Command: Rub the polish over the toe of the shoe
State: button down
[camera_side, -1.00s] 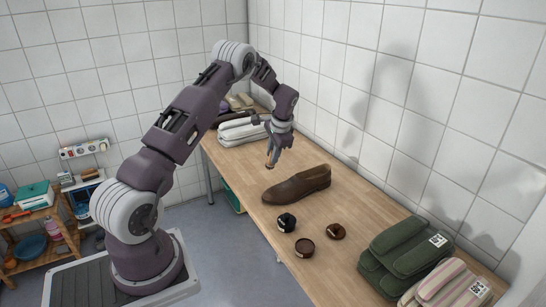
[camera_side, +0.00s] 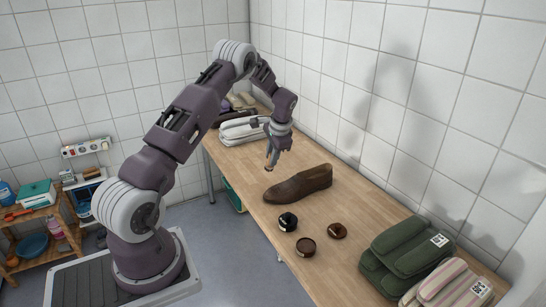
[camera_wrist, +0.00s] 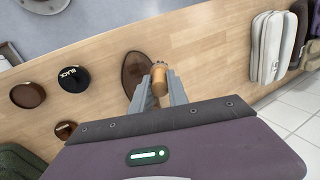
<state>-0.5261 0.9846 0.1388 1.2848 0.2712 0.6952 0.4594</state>
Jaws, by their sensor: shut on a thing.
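The brown leather shoe (camera_side: 298,184) lies on the wooden table, its toe pointing to the left front in the side view. In the wrist view the shoe (camera_wrist: 135,72) shows left of the fingers and is partly hidden by them. My gripper (camera_side: 271,155) is shut on a small tan wooden-handled tool (camera_wrist: 160,78), probably a polish brush. It holds the tool above the table behind the toe, apart from the shoe. A tin marked BLACK (camera_wrist: 72,77) and a brown polish tin (camera_side: 306,247) stand in front of the shoe, with a smaller round brown piece (camera_side: 337,231) beside them.
A folded green towel (camera_side: 405,250) and a striped towel (camera_side: 450,285) lie at the table's near right end. Folded light towels (camera_side: 240,131) lie at the far end. A tiled wall runs along the right edge.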

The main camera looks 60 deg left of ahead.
jog(key=shift+r, duration=0.5)
jog(key=shift+f, duration=2.8)
jog(key=shift+d+f, duration=0.3)
jog(key=shift+f, duration=0.4)
jog(key=shift+d+f, duration=0.25)
jog(key=shift+f, duration=0.45)
jog(key=shift+d, duration=0.75)
jog(key=shift+s+d+f, duration=0.1)
jog(key=shift+d+f, duration=0.15)
jog(key=shift+d, duration=0.5)
jog(key=shift+a+r, duration=0.3)
jog(key=shift+a, duration=0.65)
jog(key=shift+a+f, duration=0.1)
jog(key=shift+a, duration=1)
jog(key=shift+r, duration=4.25)
